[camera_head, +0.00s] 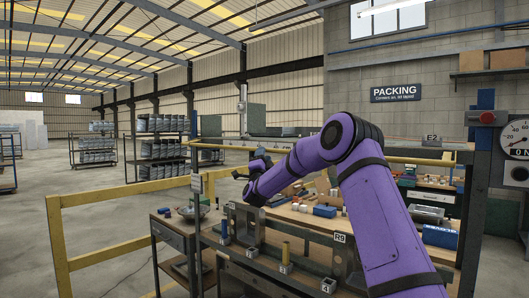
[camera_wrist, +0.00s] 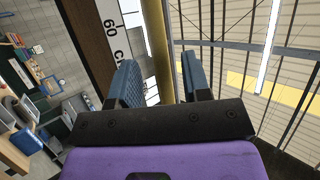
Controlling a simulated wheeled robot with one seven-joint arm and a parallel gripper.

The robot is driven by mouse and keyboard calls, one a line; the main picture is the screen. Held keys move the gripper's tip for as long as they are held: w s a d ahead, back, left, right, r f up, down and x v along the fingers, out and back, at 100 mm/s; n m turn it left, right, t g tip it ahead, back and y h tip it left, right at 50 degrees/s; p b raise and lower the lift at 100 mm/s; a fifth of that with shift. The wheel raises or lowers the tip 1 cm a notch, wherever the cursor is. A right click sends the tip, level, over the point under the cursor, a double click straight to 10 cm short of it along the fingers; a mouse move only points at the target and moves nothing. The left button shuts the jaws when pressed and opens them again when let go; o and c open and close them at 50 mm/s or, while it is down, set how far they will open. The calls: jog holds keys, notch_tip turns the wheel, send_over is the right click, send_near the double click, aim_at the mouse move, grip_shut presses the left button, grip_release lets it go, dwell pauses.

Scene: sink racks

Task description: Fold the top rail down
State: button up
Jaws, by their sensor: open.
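My gripper (camera_head: 240,172) is at the end of my purple arm, in front of the bench's back and near a yellow rail. In the wrist view its two blue-grey fingers (camera_wrist: 158,62) stand apart, open. A yellow bar (camera_wrist: 158,35) shows in the gap between them. I cannot tell whether it lies between the jaws or behind them. In the head view a yellow rail (camera_head: 125,190) runs along the left, and a yellow bar (camera_head: 410,159) spans the bench at upper right. Which one is the top rail is not clear. My arm hides part of the bench.
A white scale strip marked 60 (camera_wrist: 108,22) lies beside the yellow bar in the wrist view. The wooden bench (camera_head: 290,213) carries small boxes, a dark frame and a bowl (camera_head: 192,212). A blue post (camera_head: 475,190) stands right.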

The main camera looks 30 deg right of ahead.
jog(key=shift+x, duration=1.7)
grip_shut()
